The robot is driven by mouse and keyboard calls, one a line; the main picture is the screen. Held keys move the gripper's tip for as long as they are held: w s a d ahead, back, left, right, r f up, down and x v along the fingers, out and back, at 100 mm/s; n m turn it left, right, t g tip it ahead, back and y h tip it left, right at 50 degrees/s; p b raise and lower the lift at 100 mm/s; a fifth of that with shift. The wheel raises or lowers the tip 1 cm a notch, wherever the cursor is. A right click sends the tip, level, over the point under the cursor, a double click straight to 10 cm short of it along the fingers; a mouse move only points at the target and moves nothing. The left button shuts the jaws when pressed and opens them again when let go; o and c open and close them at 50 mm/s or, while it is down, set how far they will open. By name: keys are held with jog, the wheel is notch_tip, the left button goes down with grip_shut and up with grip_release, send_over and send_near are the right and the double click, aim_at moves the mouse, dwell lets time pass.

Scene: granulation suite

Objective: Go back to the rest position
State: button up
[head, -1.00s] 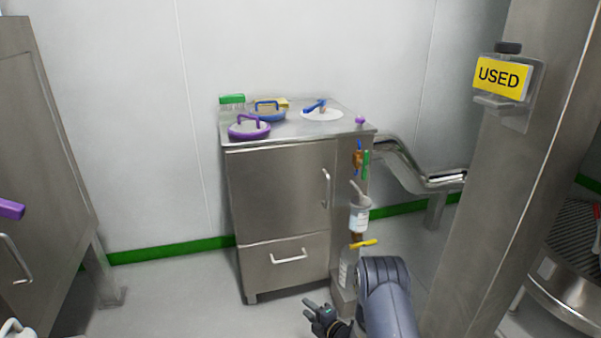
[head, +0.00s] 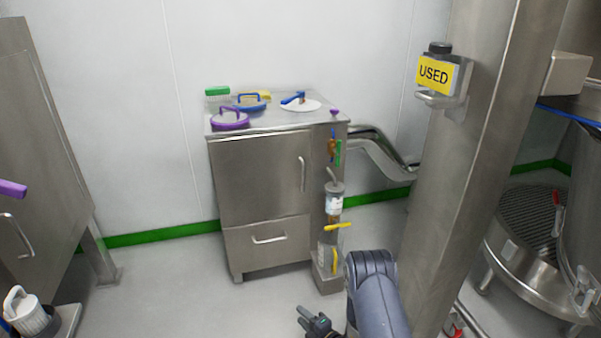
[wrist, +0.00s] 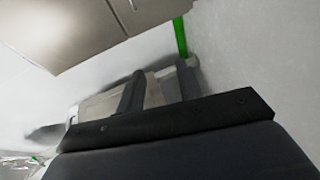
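My gripper (head: 312,320) hangs low at the bottom of the head view, in front of the steel cabinet and above the floor. In the wrist view its two dark fingers (wrist: 158,88) stand apart. A pale beige shape shows between and beside them; I cannot tell what it is, and nothing looks clamped. My grey arm link is folded at the bottom centre of the head view.
A steel column (head: 455,190) with a "USED" sign (head: 434,74) stands close on the right. A round grated vessel (head: 535,235) is behind it.

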jog(key=v, duration=0.4)
jog(key=shift+s+d+p, duration=0.15)
jog(key=shift+s+p, duration=0.1)
jog(key=shift+p, duration=0.1)
